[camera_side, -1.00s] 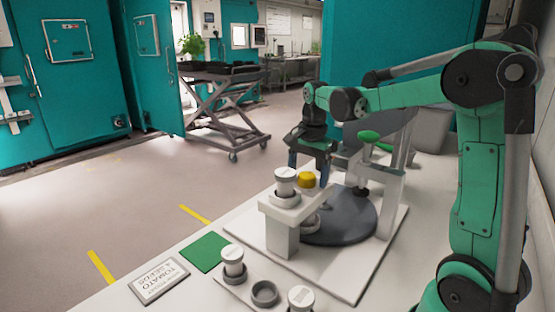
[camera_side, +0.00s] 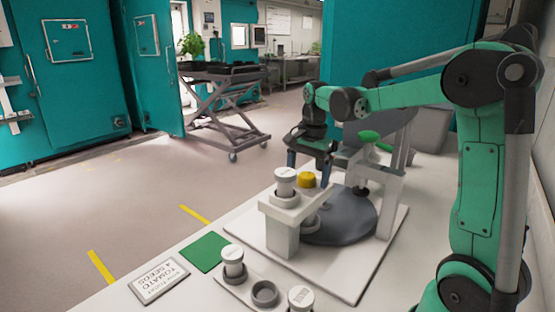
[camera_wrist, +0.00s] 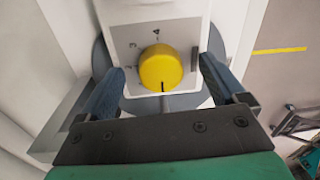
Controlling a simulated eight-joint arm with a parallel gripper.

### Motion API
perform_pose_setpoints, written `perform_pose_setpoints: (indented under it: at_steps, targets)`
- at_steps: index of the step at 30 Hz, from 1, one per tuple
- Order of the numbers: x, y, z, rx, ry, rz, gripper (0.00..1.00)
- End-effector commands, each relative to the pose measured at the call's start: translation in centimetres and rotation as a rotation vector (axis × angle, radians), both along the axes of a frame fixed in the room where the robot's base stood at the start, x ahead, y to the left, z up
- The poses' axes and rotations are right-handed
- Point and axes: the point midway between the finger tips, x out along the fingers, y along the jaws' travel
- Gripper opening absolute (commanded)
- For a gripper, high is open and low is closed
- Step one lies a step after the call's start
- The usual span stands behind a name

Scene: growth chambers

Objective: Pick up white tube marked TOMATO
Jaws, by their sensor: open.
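Several white tubes with pale caps show in the side view: one on the white stand (camera_side: 285,183), one in the near rack (camera_side: 234,261), and one at the bottom edge (camera_side: 300,297). I cannot read TOMATO on any of them. A card (camera_side: 160,280) reading TOMATO, 4 SEEDS lies on the bench. My gripper (camera_side: 309,172) is open behind the stand, near its yellow knob (camera_side: 307,179). In the wrist view my gripper's (camera_wrist: 163,66) blue fingers are apart on either side of the yellow knob (camera_wrist: 161,68). No white tube is visible there.
The near rack has an empty grey socket (camera_side: 264,293) between two tubes. A green square (camera_side: 206,252) lies beside the card. A dark round turntable (camera_side: 345,222) and a green-topped part (camera_side: 369,136) stand behind the white stand.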

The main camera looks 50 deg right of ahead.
Motion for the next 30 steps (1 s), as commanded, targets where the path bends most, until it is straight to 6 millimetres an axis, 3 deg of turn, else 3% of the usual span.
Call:
perform_pose_setpoints:
  at_steps: [8,21,30]
  targets:
    - [0.0,0.0,1.2,0.000,0.000,0.000,0.90]
    - [0.0,0.0,12.0,0.000,0.000,0.000,0.90]
    - [0.3,5.0,12.1,0.022,0.039,-0.521,0.90]
